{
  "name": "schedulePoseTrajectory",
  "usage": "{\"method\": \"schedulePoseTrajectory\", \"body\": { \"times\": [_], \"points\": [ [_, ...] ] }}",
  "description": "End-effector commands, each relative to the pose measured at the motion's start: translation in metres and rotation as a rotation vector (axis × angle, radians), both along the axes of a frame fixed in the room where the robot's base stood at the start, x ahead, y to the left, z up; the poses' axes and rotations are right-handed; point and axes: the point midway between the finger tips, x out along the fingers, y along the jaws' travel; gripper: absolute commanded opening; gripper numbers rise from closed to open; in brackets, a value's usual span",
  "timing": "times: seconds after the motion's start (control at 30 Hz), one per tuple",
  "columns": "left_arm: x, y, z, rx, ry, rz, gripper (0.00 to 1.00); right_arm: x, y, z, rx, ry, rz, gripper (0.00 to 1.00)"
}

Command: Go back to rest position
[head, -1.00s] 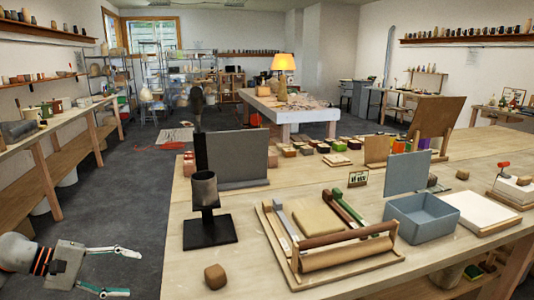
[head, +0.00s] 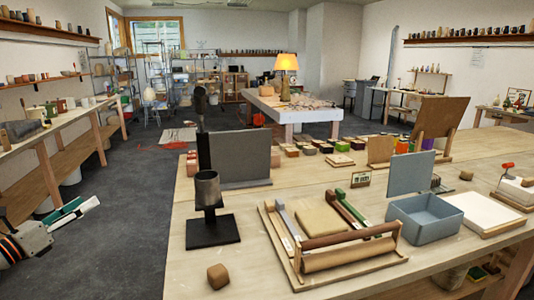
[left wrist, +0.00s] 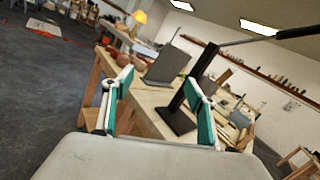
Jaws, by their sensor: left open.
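My left gripper (head: 80,213) is at the left edge of the head view, over the dark floor and well to the left of the near wooden table (head: 185,275). Its pale and green fingers point up and to the right, seen nearly edge-on. In the left wrist view my left gripper (left wrist: 158,85) shows two separate fingers with nothing between them; it is open and empty. The picture there is tilted. My right gripper is in neither view.
The near table bears a black stand with a cup (head: 207,190), a brown block (head: 218,276), a framed roller board (head: 385,268) and a blue-grey box (head: 450,222). A lit lamp (head: 286,63) stands on a far table. A shelf bench (head: 55,128) runs along the left wall; floor between is clear.

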Motion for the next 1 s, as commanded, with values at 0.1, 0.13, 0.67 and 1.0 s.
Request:
{"method": "schedulePoseTrajectory", "body": {
  "times": [0.1, 0.13, 0.67, 1.0],
  "points": [
    [0.010, 0.039, 0.015, -0.383, 0.062, 0.107, 0.57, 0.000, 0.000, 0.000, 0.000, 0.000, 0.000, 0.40],
    [0.012, 0.050, 0.016, -0.482, 0.076, 0.133, 0.57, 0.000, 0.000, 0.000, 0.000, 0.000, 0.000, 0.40],
    [0.006, 0.160, -0.059, -1.863, 0.209, 0.437, 0.57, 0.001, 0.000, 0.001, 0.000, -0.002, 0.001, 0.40],
    [-0.032, 0.044, -0.206, -1.952, 0.457, 0.481, 0.57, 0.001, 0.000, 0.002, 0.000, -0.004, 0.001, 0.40]
  ]
}}
